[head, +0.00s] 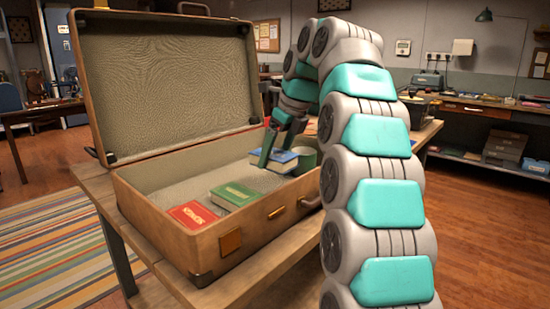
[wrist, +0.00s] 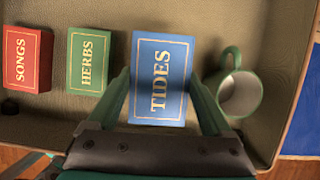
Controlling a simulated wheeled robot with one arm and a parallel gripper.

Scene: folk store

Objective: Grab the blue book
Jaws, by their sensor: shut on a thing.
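The blue book (head: 281,160) is inside the open suitcase (head: 262,215), toward its right end. In the wrist view the blue book (wrist: 161,80) shows the title TIDES and sits between the two fingers. My gripper (head: 273,150) is shut on the blue book, one finger on each side. The wrist view also shows my gripper (wrist: 163,105) from above. I cannot tell for sure whether the book is clear of the suitcase floor.
A green book (head: 234,195), titled HERBS, and a red book (head: 193,214), titled SONGS, lie to the left in the suitcase. A green mug (head: 306,159) stands close to the blue book's right side. The suitcase lid (head: 165,80) stands up behind. A wooden table (head: 150,262) supports the suitcase.

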